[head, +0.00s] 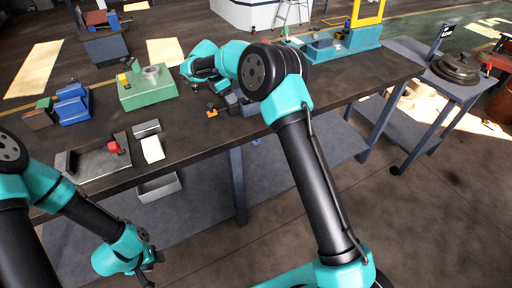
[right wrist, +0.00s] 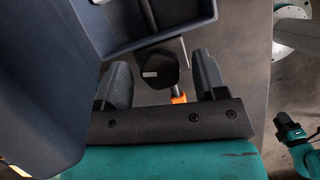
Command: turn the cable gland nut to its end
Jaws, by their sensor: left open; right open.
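My right gripper (right wrist: 163,82) is open, with one finger on each side of a dark, faceted round piece (right wrist: 155,68) that carries a small white mark. This may be the cable gland nut, but I cannot tell for sure. Gaps show between it and both fingers. An orange part (right wrist: 178,97) shows just below it. In the head view an orange part (head: 211,112) shows on the bench beside a dark box-like body (head: 246,108), below my right wrist; the nut cannot be made out there. My left gripper (head: 147,276) hangs low in front of the bench, empty.
A dark blue body (right wrist: 50,75) fills the left of the right wrist view, close to that gripper. On the bench (head: 190,140) stand a green block (head: 147,92), a blue vise (head: 72,105) and a metal tray (head: 98,160) with a red piece (head: 114,147).

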